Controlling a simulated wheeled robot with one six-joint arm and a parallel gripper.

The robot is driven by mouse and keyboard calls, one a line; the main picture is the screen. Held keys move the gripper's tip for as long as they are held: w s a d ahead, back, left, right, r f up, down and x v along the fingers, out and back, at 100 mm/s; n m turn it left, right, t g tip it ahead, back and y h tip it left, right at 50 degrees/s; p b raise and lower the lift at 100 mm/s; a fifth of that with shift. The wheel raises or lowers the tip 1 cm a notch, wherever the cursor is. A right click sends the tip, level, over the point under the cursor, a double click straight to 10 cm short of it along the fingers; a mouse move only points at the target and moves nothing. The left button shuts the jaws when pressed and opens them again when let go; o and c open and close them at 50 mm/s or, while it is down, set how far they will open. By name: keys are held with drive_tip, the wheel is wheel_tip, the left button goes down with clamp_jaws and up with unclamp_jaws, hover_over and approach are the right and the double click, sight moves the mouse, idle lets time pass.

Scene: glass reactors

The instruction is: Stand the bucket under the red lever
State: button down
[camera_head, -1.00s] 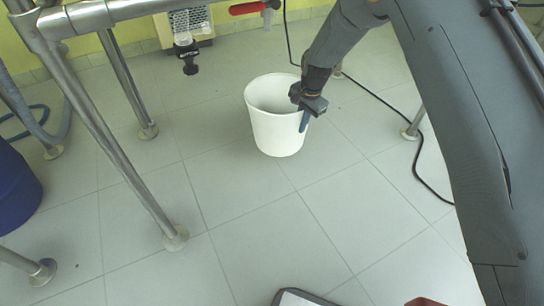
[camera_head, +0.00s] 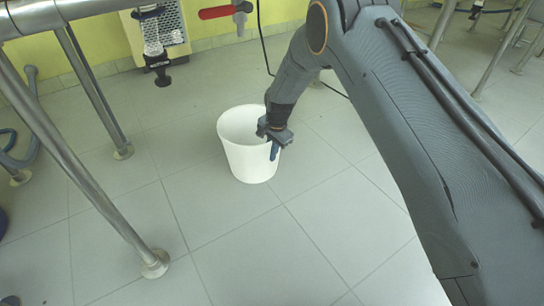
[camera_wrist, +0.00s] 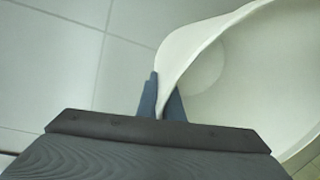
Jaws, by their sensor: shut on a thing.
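The white bucket (camera_head: 246,160) is upright and empty, on or just above the tiled floor; I cannot tell which. My gripper (camera_head: 273,150) is shut on the right side of its rim. In the wrist view the two blue fingers (camera_wrist: 161,97) pinch the bucket's wall (camera_wrist: 188,50), one inside and one outside. The red lever (camera_head: 215,13) is at the top of the head view, beyond the bucket and slightly left of it, on a pale valve fitting (camera_head: 240,14).
A steel frame with legs (camera_head: 100,200) stands on the left. A black-ended outlet (camera_head: 158,70) hangs in front of a vented box (camera_head: 172,28) by the yellow wall. A black cable (camera_head: 262,40) runs down near the lever. The floor in front is clear.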

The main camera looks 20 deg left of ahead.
drive_tip(key=shift+f, duration=0.1)
drive_tip(key=c, duration=1.9)
unclamp_jaws()
drive_tip(key=shift+f, duration=0.1)
drive_tip(key=r+p, duration=0.2)
drive_tip(key=r, duration=0.2)
drive_tip(key=d+r+p, duration=0.1)
drive_tip(key=r+p, duration=0.1)
drive_tip(key=r, duration=0.2)
drive_tip(key=r+p, duration=0.2)
drive_tip(key=r, duration=0.2)
drive_tip(key=shift+s+d+r, duration=0.1)
drive_tip(key=shift+s+d, duration=0.15)
drive_tip(key=shift+s, duration=0.15)
